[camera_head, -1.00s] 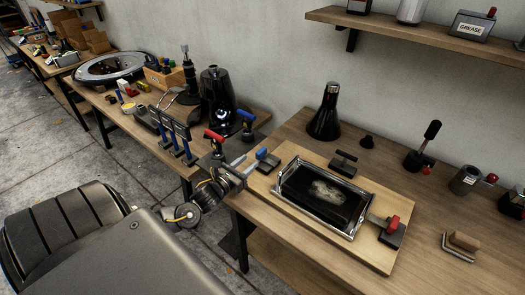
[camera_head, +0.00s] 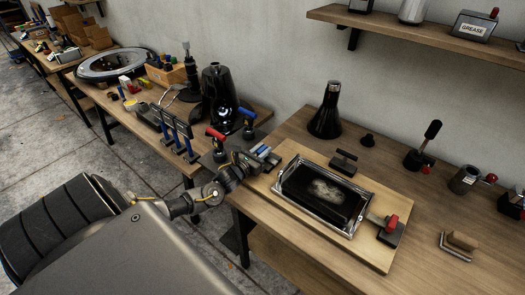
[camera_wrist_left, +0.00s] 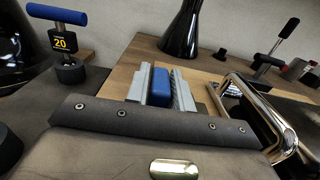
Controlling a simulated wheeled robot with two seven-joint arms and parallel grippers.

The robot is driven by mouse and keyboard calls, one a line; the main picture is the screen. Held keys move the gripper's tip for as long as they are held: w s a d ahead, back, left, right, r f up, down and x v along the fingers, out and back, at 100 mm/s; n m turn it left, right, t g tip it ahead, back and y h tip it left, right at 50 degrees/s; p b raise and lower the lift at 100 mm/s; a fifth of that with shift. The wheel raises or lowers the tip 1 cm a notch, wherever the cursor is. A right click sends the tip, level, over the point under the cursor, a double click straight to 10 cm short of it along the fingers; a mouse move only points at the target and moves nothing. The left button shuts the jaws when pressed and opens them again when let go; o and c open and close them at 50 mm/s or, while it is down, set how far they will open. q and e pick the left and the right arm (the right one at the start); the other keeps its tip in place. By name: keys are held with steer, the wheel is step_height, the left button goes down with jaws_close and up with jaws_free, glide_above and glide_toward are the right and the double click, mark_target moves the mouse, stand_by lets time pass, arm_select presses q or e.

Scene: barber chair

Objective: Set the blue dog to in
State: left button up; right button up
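The blue dog (camera_head: 264,152) is a small blue-topped clamp at the left edge of the wooden board (camera_head: 381,258), beside the shiny framed tray (camera_head: 349,235). My left gripper (camera_head: 263,154) is at it. In the left wrist view the blue block (camera_wrist_left: 162,86) fills the space between the two grey fingers (camera_wrist_left: 162,90), one on each side, with no clear gap. The dog's lower part is hidden behind the gripper. A red dog (camera_head: 391,224) sits on the board's right side. My right gripper is not in view.
A black T-handle (camera_head: 343,162) stands behind the tray. A black flask (camera_head: 325,112) is at the back, and a lever (camera_head: 425,148) is further right. Red- and blue-handled tools (camera_head: 216,142) stand close left of my gripper.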

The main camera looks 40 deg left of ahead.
mark_target(272, 161)
arm_select(q)
jaws_close()
steer(key=d+p, duration=0.1)
steer(key=d, duration=0.4)
steer(key=shift+o, duration=0.3)
jaws_free()
steer(key=shift+f, duration=0.1)
steer(key=o, duration=0.4)
steer(key=shift+w+d, duration=0.1)
